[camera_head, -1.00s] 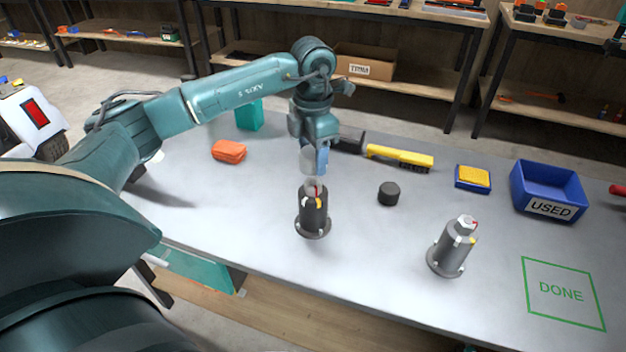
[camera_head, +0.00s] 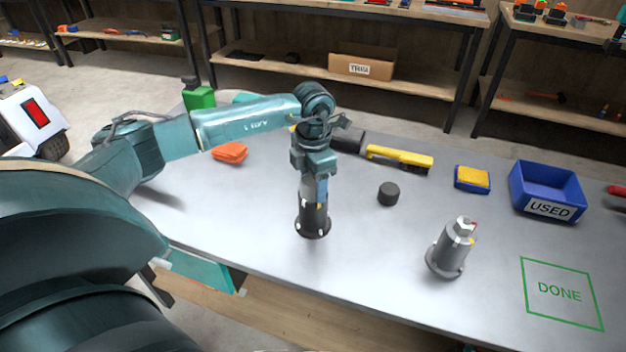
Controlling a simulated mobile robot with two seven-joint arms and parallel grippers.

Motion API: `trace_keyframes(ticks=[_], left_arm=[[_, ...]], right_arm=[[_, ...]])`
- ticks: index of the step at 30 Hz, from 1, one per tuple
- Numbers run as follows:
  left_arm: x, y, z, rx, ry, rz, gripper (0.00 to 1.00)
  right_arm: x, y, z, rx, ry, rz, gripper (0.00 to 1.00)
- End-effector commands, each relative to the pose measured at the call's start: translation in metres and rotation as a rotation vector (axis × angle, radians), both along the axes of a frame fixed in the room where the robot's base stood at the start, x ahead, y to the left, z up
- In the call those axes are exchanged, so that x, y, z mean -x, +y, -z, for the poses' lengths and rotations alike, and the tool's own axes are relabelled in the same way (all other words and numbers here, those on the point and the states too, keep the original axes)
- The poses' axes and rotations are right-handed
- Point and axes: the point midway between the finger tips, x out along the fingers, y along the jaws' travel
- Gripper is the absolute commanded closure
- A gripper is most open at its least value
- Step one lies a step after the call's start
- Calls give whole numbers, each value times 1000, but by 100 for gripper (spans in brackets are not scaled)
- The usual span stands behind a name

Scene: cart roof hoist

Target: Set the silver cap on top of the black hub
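The black hub (camera_head: 312,222) stands upright on its round flange near the table's front edge. My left gripper (camera_head: 314,192) points straight down over it, its fingers at the hub's top. The silver cap (camera_head: 306,190) shows as a pale grey part between the fingers, and the gripper looks shut on it. The cap is at or just over the hub's upper end; the fingers hide whether it is seated. My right gripper is not in view.
A grey hub (camera_head: 447,252) with a pale hexagonal top stands to the right. A black cap (camera_head: 388,194), yellow-handled tool (camera_head: 400,158), yellow sponge (camera_head: 473,177), blue USED bin (camera_head: 547,192) and orange cloth (camera_head: 230,152) lie around. The green DONE square (camera_head: 562,292) is empty.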

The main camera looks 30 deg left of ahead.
Motion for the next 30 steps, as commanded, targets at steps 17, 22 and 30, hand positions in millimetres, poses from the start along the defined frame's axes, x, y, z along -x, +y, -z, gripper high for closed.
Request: trace_keyframes(ticks=[17,22,30], left_arm=[[-1,0,-9,0,-2,0,27],[-1,0,-39,1,-5,0,27],[-1,0,-97,2,-5,0,27]], right_arm=[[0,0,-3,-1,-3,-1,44],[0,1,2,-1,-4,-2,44],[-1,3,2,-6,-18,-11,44]])
